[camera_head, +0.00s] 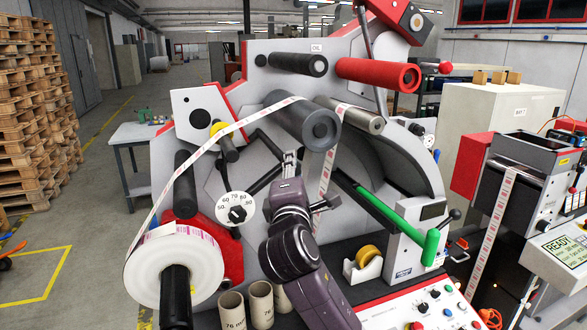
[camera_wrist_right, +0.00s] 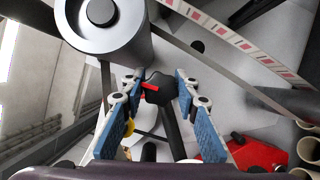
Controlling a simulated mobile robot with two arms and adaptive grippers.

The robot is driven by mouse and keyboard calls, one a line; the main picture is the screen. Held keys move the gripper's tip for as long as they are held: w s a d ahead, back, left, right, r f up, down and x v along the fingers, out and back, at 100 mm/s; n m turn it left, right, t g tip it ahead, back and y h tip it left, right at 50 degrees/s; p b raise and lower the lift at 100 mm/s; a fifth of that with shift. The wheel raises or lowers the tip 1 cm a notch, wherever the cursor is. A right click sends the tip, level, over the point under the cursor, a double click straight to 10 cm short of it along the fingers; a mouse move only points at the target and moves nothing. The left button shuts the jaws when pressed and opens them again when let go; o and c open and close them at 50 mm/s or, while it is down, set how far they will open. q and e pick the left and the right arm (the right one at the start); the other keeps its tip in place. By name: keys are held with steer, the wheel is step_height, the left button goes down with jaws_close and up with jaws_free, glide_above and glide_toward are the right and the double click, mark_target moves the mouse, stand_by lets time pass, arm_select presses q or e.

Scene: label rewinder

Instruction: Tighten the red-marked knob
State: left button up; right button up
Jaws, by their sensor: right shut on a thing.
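The red-marked knob (camera_wrist_right: 160,88) is black with a short red stripe, and shows in the right wrist view between my fingertips. My right gripper (camera_wrist_right: 157,95) has its blue-padded fingers on either side of the knob and is shut on it. In the head view my right gripper (camera_head: 291,160) reaches up to the machine front, below the large grey roller, and the knob is hidden there. My left gripper is not in view.
The large grey roller (camera_head: 303,122) sits just above my right gripper. A label web (camera_head: 222,130) runs from the white label roll (camera_head: 202,268) over it. A green-handled lever (camera_head: 392,212) is to the right. A numbered dial (camera_head: 236,208) is to the left.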

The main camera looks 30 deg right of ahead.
stand_by(0.5)
steer(key=o, duration=1.2)
steer(key=shift+d, duration=0.1)
steer(key=shift+s+a, duration=0.25)
steer(key=v, duration=1.1)
steer(key=shift+s+a, duration=0.15)
